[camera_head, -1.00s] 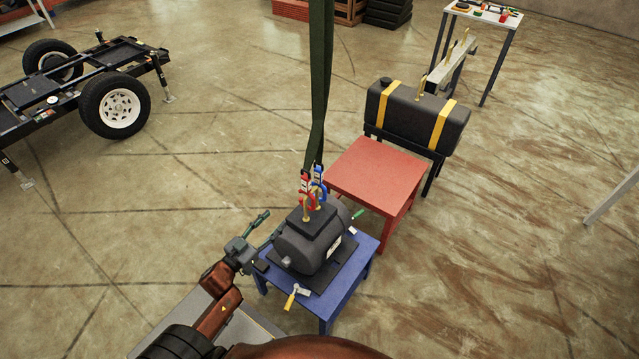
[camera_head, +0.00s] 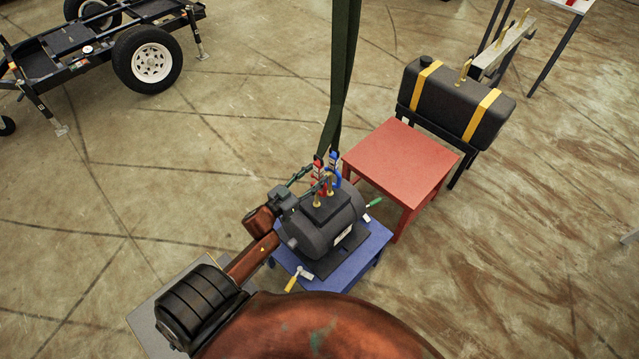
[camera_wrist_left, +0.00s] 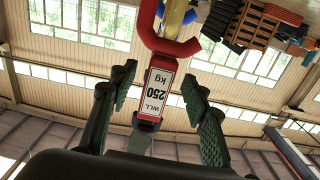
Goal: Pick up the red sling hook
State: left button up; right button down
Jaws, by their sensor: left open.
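The red sling hook (camera_head: 323,189) hangs at the lower end of the dark green sling (camera_head: 338,90), beside the blue hook (camera_head: 337,178), above the black motor (camera_head: 322,226). In the left wrist view the red hook (camera_wrist_left: 166,45) shows with its white "WLL 250 kg" label (camera_wrist_left: 158,92). My left gripper (camera_head: 311,176) is open at the hooks. In the left wrist view its green fingers (camera_wrist_left: 160,82) stand on both sides of the labelled body, with visible gaps. My right gripper is not in view.
The motor stands on a blue table (camera_head: 365,255) with a yellow-handled tool (camera_head: 297,278) and a green-handled tool (camera_head: 374,202). A red table (camera_head: 400,165) and a black tank with yellow straps (camera_head: 440,98) stand behind. A trailer frame (camera_head: 75,60) is at the upper left.

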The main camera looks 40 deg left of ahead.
pick_arm(q)
jog(key=shift+w+d+f, duration=0.1)
jog(key=shift+w+d, duration=0.05)
jog(key=shift+w, duration=1.1)
jog(key=shift+c, duration=0.4)
grip_shut()
jog(key=shift+r, duration=0.2)
